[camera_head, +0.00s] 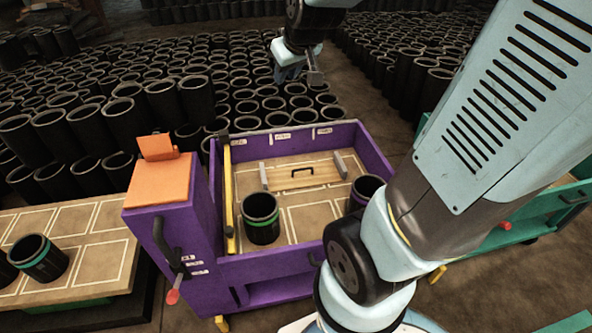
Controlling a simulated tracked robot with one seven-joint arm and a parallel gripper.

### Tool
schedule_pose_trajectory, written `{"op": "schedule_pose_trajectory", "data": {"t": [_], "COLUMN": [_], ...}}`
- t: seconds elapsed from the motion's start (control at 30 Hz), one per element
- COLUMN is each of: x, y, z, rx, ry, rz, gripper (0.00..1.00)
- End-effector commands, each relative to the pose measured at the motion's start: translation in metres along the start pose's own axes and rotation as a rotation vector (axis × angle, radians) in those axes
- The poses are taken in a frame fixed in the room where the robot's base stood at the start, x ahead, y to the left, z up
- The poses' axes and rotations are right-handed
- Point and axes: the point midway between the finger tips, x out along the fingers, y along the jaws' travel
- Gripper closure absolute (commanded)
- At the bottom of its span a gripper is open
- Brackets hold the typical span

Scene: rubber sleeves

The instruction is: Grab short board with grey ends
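The short board (301,178) is light wood with a black handle on top and a grey block at each end. It lies flat inside the purple cart (275,266), towards the back of its tray floor. My gripper (302,76) hangs in the air above and beyond the cart's back wall, well apart from the board. It is small and partly turned away, so I cannot tell how far its fingers are apart. Nothing clearly shows between them.
A black sleeve with a green band (261,218) stands in front of the board. A purple-banded sleeve (364,191) stands to its right, near my arm. A yellow bar (228,195) runs along the tray's left side. Many black sleeves fill the floor behind. A green cart (531,232) is at right.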

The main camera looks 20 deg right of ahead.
Motion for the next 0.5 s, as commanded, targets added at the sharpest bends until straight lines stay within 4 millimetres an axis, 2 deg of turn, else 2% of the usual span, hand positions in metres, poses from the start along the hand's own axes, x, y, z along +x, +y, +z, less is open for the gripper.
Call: {"op": "schedule_pose_trajectory", "data": {"t": [0.03,0.3,0.5], "x": [0.016,0.091,0.147], "y": [0.002,0.017,0.028], "z": [-0.004,-0.023,-0.026], "rx": [-0.012,-0.093,-0.152], "ry": [0.002,0.048,0.077], "rz": [0.004,0.048,0.085], "gripper": [0.74,0.74,0.74]}}
